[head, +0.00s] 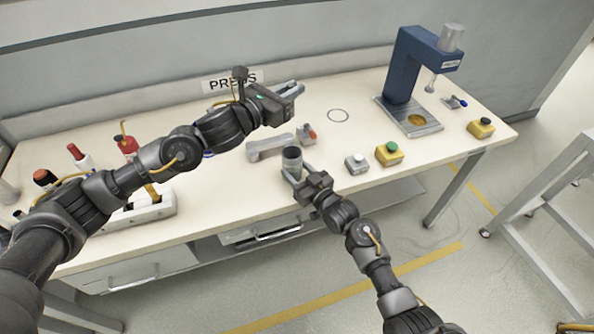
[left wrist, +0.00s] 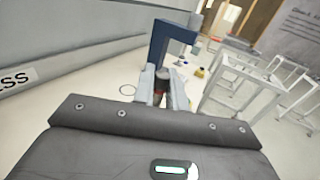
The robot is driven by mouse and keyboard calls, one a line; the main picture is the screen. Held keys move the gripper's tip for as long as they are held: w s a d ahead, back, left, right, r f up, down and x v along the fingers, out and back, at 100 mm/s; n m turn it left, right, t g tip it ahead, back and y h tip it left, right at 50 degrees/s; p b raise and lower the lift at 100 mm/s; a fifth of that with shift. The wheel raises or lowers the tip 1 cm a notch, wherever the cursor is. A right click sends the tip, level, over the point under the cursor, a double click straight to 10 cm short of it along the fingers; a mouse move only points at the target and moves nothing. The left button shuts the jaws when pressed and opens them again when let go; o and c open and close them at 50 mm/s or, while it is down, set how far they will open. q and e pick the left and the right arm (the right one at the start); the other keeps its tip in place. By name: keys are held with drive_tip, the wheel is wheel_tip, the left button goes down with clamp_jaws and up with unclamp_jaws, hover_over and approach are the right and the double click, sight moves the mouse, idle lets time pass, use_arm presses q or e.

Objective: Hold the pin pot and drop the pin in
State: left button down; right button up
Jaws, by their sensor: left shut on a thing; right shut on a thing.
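The pin pot (head: 292,158) is a small grey cylinder near the table's front edge in the head view. My right gripper (head: 298,179) is shut on it and holds it upright; I cannot tell whether its base touches the table. My left gripper (head: 296,89) is higher, beyond the pot, above the table. In the left wrist view its fingers (left wrist: 160,92) are shut on a small dark piece with a reddish part, which I take for the pin (left wrist: 161,76). The pin cannot be made out in the head view.
A blue press (head: 405,65) stands at the back right. A green-button box (head: 389,154) and a grey button box (head: 357,163) sit right of the pot. A tool rack (head: 150,209) is at the left. A ring marking (head: 338,115) has clear table around it.

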use_arm(q)
wheel_tip(320, 180, down, 13)
idle(1.8)
drive_tip(key=c, duration=1.3)
unclamp_jaws()
drive_tip(key=shift+c, duration=0.2)
drive_tip(key=shift+s+a, duration=0.1)
drive_tip(key=v, duration=1.1)
drive_tip(key=shift+s+a, duration=0.25)
drive_tip(key=shift+a, duration=0.05)
use_arm(e)
drive_tip(key=o, duration=1)
drive_tip(key=shift+o, duration=0.2)
